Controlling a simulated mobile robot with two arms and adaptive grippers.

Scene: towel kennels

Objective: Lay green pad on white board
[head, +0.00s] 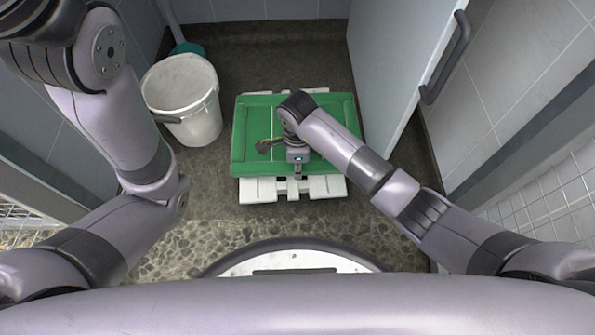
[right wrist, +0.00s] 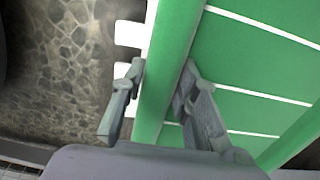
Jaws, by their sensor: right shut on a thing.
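The green pad (head: 246,132) lies flat in the head view, over the white slatted board (head: 258,191). The board's ends show beyond the pad's near and far edges; its middle is hidden. My right gripper (head: 298,174) is at the pad's near edge, shut on its raised green rim. In the right wrist view the rim (right wrist: 168,80) runs between the two fingers of the right gripper (right wrist: 163,75), and white board slats (right wrist: 128,34) show beside it. I cannot tell whether the pad fully rests on the board. My left gripper is out of view.
A white bucket (head: 181,92) stands left of the pad, with a teal object (head: 187,48) behind it. A pale door (head: 398,65) with a dark handle (head: 446,62) stands at the right. Pebbled floor (head: 200,240) in front is clear.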

